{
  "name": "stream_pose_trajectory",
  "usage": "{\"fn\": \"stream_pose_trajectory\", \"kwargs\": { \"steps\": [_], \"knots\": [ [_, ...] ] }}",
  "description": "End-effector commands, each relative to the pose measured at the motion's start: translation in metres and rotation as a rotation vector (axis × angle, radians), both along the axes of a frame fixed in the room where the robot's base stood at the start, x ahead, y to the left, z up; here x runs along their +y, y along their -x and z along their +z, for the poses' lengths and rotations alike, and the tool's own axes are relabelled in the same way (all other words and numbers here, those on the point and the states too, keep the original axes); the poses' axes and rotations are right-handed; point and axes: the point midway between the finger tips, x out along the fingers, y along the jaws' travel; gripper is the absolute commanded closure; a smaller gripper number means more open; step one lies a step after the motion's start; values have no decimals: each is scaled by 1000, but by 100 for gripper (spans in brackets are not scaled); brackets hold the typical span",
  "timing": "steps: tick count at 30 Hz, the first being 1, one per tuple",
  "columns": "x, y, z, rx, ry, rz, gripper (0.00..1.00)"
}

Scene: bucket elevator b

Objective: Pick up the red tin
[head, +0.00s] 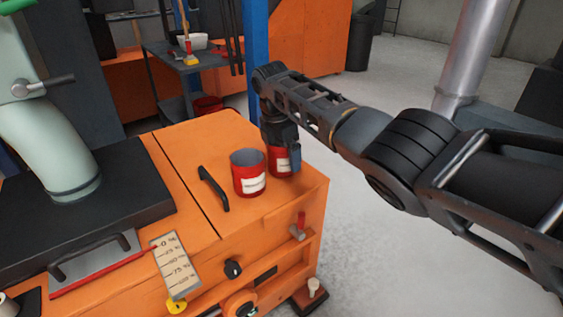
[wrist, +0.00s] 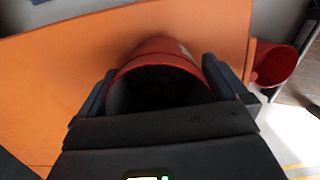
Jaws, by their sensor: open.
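Two red tins with white labels stand on the orange cabinet top. The open-topped left tin (head: 248,176) is clear of my gripper. My gripper (head: 282,152) points down at the right tin (head: 279,168) and partly covers it. In the wrist view, a red tin (wrist: 163,48) with a dark, open mouth lies between the two spread fingers of my gripper (wrist: 160,82), one on each side. The gripper is open. The tin's near side is hidden by the gripper body, and I cannot tell whether either finger touches it.
A black handle (head: 213,188) lies left of the tins on the orange cabinet (head: 190,150). A grey-green pipe (head: 50,150) rises farther left. A red bucket (head: 208,106) sits below a cart behind. The floor at right is largely open.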

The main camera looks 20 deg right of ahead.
Motion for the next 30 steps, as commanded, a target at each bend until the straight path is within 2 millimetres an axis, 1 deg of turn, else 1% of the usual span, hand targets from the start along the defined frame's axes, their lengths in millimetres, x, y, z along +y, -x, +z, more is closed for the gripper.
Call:
{"fn": "stream_pose_trajectory", "kwargs": {
  "steps": [5, 26, 30],
  "knots": [
    [0, 0, 1, -1, 0, 0, 1],
    [0, 0, 1, 0, 0, 0, 68],
    [0, 0, 2, -1, 0, 0, 69]
  ]
}}
